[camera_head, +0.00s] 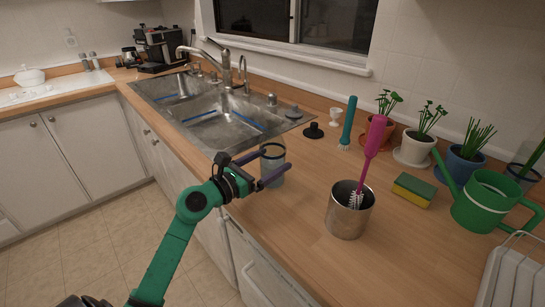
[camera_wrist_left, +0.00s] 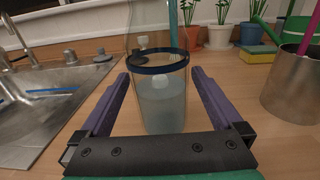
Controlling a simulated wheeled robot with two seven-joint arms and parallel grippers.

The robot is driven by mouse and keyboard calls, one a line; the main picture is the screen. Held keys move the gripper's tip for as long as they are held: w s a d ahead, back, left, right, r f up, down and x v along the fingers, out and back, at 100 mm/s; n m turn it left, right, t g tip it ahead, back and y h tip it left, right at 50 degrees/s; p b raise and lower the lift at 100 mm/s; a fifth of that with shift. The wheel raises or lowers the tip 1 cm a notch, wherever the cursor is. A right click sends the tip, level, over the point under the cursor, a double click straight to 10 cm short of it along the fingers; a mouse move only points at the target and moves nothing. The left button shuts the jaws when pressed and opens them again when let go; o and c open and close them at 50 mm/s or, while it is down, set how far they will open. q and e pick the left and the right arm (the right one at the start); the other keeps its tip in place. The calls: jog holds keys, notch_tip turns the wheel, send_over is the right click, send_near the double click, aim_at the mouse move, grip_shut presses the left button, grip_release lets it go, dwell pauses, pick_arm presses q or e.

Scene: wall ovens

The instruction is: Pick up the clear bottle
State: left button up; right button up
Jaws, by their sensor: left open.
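The clear bottle (camera_head: 272,169) stands upright on the wooden counter, just right of the sink. It has a dark blue band around it. In the left wrist view the bottle (camera_wrist_left: 162,105) is see-through, with a cloudy lower part, and its top runs out of the picture. My left gripper (camera_head: 272,163) is open, level with the bottle. In the left wrist view its two purple fingers (camera_wrist_left: 160,76) lie on either side of the bottle, with a visible gap at each side. My right gripper is not in view.
A metal pot (camera_head: 349,216) with a magenta brush (camera_head: 374,143) stands to the right. Beyond are a sponge (camera_head: 413,190), a green watering can (camera_head: 482,203) and several potted plants. The sink (camera_head: 212,112) lies left. A black stopper (camera_head: 313,131) sits behind the bottle.

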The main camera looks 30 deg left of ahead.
pick_arm(q)
jog(key=shift+w+d, duration=0.2)
jog(key=shift+w, duration=0.5)
jog(key=shift+s, duration=0.1)
grip_shut()
jog(key=shift+r, duration=0.1)
